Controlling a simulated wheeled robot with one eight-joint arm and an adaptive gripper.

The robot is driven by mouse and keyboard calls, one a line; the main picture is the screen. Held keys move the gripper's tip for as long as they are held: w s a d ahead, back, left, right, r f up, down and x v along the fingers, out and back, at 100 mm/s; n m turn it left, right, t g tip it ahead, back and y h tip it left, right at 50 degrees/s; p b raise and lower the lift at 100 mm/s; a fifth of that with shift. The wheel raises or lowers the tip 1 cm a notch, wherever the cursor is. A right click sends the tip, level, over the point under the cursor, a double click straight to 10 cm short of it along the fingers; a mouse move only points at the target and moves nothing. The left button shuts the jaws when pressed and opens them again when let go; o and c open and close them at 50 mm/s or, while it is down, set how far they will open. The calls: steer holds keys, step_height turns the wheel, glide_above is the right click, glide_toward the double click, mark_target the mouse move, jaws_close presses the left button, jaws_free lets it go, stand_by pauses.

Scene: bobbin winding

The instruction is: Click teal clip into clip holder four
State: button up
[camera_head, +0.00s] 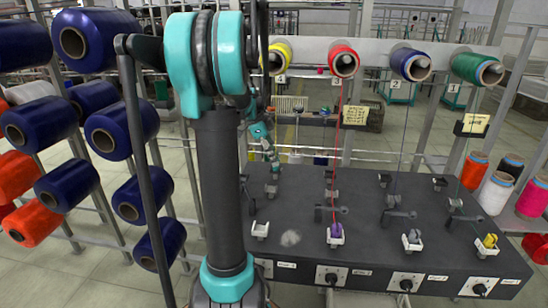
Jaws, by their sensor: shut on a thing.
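My arm comes up from the bottom centre and reaches away. My gripper (273,163) is small and far off, above the back left of the dark winding bench (375,190). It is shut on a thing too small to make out. I cannot pick out a teal clip. Along the bench front, the leftmost white clip holder (260,230) looks empty. A purple clip (336,231) sits in the second holder, a grey clip (412,236) in the third and a yellow clip (490,240) in the rightmost.
Yellow (278,57), red (344,62), blue (410,64) and green (476,69) spools hang above. A red thread (336,140) runs down to the purple clip; other threads hang further right. Thread guides stand on the bench. Bobbin racks (120,131) flank the left.

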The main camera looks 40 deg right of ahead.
steer(key=o, duration=1)
steer(key=shift+c, duration=0.2)
steer(key=shift+r, duration=0.1)
steer(key=v, duration=1.1)
steer(key=shift+r, duration=0.4)
steer(key=shift+w+a, duration=0.1)
steer(key=shift+a, duration=0.05)
